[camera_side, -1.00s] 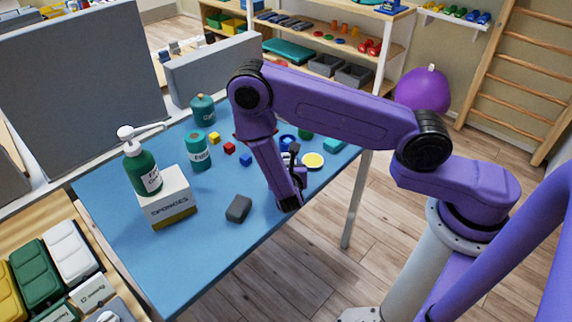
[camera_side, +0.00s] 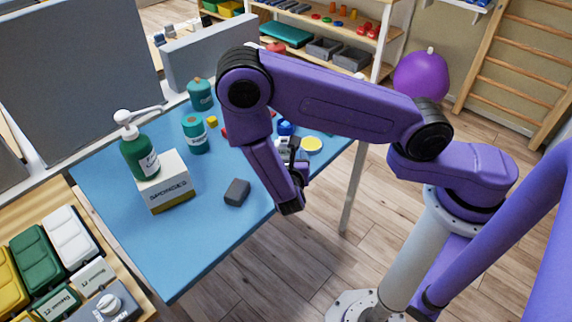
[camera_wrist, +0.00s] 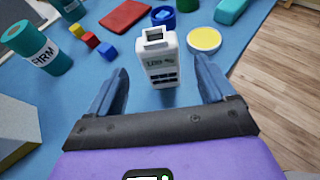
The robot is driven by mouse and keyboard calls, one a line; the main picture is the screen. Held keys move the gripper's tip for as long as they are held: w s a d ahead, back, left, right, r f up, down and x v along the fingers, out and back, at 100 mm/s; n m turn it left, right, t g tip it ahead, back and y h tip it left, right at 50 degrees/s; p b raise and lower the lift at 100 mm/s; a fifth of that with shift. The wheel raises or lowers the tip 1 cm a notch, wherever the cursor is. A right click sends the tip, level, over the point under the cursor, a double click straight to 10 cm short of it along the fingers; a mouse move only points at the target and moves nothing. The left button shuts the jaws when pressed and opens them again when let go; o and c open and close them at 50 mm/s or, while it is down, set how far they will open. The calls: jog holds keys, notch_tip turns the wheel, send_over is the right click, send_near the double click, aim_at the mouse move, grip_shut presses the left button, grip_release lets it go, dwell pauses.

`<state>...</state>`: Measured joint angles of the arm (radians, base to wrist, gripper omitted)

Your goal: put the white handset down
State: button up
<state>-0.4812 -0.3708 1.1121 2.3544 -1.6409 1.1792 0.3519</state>
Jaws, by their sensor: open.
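The white handset (camera_wrist: 161,68), with a small display and dark buttons, stands upright on the blue table (camera_wrist: 92,73) in the wrist view. My gripper (camera_wrist: 160,75) is open, with one blue-grey finger to the left and one to the right of the handset. Gaps show between the handset and both fingers; neither appears to touch it. In the side view my gripper (camera_side: 295,155) is low over the table's near right edge, and my arm hides most of the handset there.
A yellow disc (camera_wrist: 204,39) lies just right of the handset, with a blue ring (camera_wrist: 163,16) behind it. Small cubes, a red slab (camera_wrist: 125,15) and a teal roll (camera_wrist: 36,47) are left. A grey block (camera_side: 237,192) and a sponge box (camera_side: 164,182) stand farther left.

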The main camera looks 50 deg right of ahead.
jog(key=shift+v, duration=2.3)
jog(key=s+d+r+m+g, duration=0.3)
jog(key=d+r+m+g, duration=0.25)
jog(key=r+m, duration=0.3)
jog(key=s+r+m+g+y, duration=0.2)
jog(key=s+r+m+y, duration=0.1)
jog(key=s, duration=0.5)
jog(key=s+d+r+m+g+y, duration=0.1)
jog(key=s+r+m+g+y, duration=0.1)
jog(key=s+r+y, duration=0.3)
jog(key=s+m+y, duration=0.1)
jog(key=s+y, duration=0.1)
jog(key=s, duration=0.1)
jog(key=shift+s+d+r, duration=0.2)
jog(key=shift+s, duration=0.05)
